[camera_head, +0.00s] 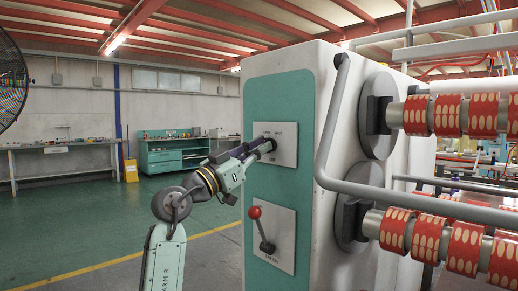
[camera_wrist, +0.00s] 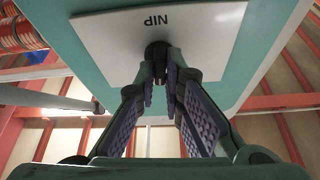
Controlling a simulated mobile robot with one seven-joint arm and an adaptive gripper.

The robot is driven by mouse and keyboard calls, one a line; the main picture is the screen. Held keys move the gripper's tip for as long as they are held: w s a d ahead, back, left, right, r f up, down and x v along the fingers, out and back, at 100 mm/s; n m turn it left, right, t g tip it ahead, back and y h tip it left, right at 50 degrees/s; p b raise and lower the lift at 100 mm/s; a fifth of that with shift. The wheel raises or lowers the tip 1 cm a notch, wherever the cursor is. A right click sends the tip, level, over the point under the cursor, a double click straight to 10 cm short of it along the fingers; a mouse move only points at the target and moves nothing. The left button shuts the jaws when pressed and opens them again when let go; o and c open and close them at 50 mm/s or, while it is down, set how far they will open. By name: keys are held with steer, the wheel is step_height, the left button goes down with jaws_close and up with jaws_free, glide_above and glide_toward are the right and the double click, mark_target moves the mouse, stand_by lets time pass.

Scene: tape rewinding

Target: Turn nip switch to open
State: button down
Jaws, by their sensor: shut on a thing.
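The nip switch is a small dark knob (camera_wrist: 155,50) on a white plate (camera_wrist: 215,30) marked NIP, seen upside down in the wrist view. In the head view the plate (camera_head: 287,152) sits on the upper part of the machine's teal panel. My gripper (camera_wrist: 163,72) is at the knob, with its fingertips closed in around it. In the head view my gripper (camera_head: 262,148) reaches the plate from the left and covers the knob. The switch's setting cannot be read from these views.
Below on the same panel is a red-balled lever (camera_head: 255,212) on a second white plate (camera_head: 283,250). A bent grey rail (camera_head: 330,130) and rollers with red-patterned tape (camera_head: 450,115) stand to the right. The green floor on the left is open.

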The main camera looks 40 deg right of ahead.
steer(key=shift+s+r+n+t+y+p, duration=0.1)
steer(key=shift+n+t+y+p, duration=0.15)
steer(key=shift+n+t+p, duration=1.05)
steer(key=shift+f+n+t+y+p, duration=0.15)
steer(key=shift+n+t, duration=0.3)
steer(key=shift+n, duration=1.8)
steer(key=shift+s+r+n+t+y+p, duration=0.25)
steer(key=shift+n+t+p, duration=0.55)
steer(key=shift+n, duration=0.95)
steer(key=shift+w+f+t, duration=0.1)
steer(key=shift+w+t, duration=0.1)
steer(key=shift+t, duration=0.05)
steer(key=c, duration=1.7)
jaws_free()
steer(key=shift+a+f, duration=0.1)
steer(key=v, duration=1.2)
